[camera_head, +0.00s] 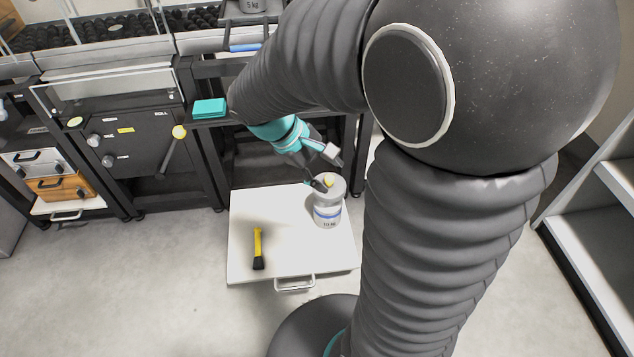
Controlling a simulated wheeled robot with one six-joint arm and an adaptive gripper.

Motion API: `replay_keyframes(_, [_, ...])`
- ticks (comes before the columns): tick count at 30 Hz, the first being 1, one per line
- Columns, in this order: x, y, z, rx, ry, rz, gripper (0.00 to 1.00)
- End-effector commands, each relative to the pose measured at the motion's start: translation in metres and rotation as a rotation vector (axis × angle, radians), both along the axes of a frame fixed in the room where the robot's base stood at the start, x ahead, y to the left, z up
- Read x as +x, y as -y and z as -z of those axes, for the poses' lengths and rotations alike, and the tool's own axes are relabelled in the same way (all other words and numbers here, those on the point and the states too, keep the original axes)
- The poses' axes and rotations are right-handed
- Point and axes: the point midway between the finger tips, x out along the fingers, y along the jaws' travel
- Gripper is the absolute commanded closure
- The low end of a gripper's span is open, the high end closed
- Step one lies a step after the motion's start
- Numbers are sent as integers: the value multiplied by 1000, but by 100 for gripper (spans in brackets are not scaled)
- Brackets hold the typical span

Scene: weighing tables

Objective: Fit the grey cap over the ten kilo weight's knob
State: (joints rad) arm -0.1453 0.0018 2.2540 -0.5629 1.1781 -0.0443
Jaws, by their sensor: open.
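The ten kilo weight (327,212), a pale metal cylinder with a blue band, stands upright at the right rear of a white table. A small yellow piece (328,182) shows at its top; I cannot tell whether this is the knob itself or something on it. My gripper (328,171) is open, just above and behind the weight's top. One dark finger is close to the top's left side; I cannot tell whether it touches. I cannot make out the grey cap in this view.
A yellow-and-black tool (258,248) lies on the white table (245,205), left of the weight. A bench with a teal block (209,108) stands behind. A 5 kg weight (253,5) is at the top. White shelves (610,180) stand at right. My arm hides much of the right side.

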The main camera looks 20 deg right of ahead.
Motion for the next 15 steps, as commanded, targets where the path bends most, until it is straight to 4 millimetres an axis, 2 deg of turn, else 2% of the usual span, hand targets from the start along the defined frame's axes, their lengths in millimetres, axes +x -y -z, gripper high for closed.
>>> replay_keyframes(3, [-21,-8,-19,105,123,71,46])
replay_keyframes(15, [-75,-43,-69,447,530,266,46])
